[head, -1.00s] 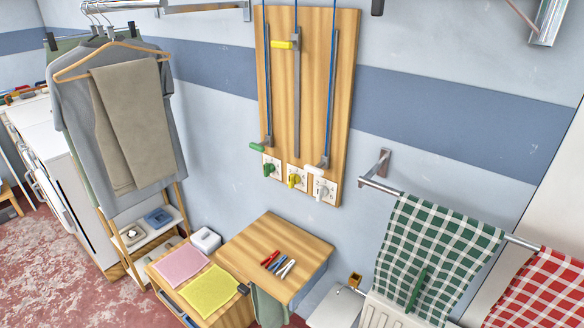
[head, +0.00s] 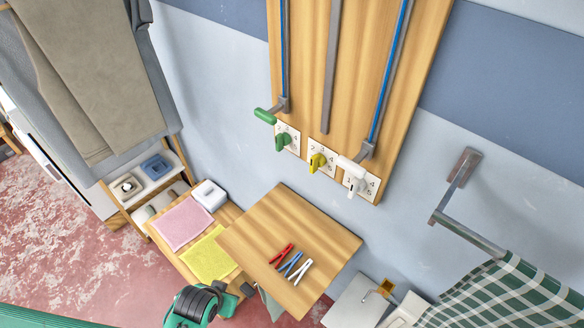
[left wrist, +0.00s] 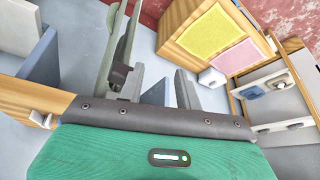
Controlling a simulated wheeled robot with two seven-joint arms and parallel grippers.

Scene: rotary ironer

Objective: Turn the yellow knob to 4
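The yellow knob (head: 318,161) sits on a small white dial plate at the lower edge of the wooden board, between the green knob (head: 282,142) and the white knob (head: 354,180). Its plate carries small marks, too small to read, so I cannot tell its setting. Part of my green and black left arm (head: 196,304) shows at the bottom of the head view, below and left of the knob and apart from it. In the left wrist view my left gripper (left wrist: 160,88) has its grey fingers apart, with nothing seen between them. My right gripper is not in view.
Below the board a wooden tabletop (head: 288,243) holds red, blue and white pegs. A lower cabinet holds pink (head: 185,223) and yellow (head: 207,258) cloths. A metal bracket (head: 458,190) and checked towel (head: 510,295) stand out at right. Clothes hang at upper left.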

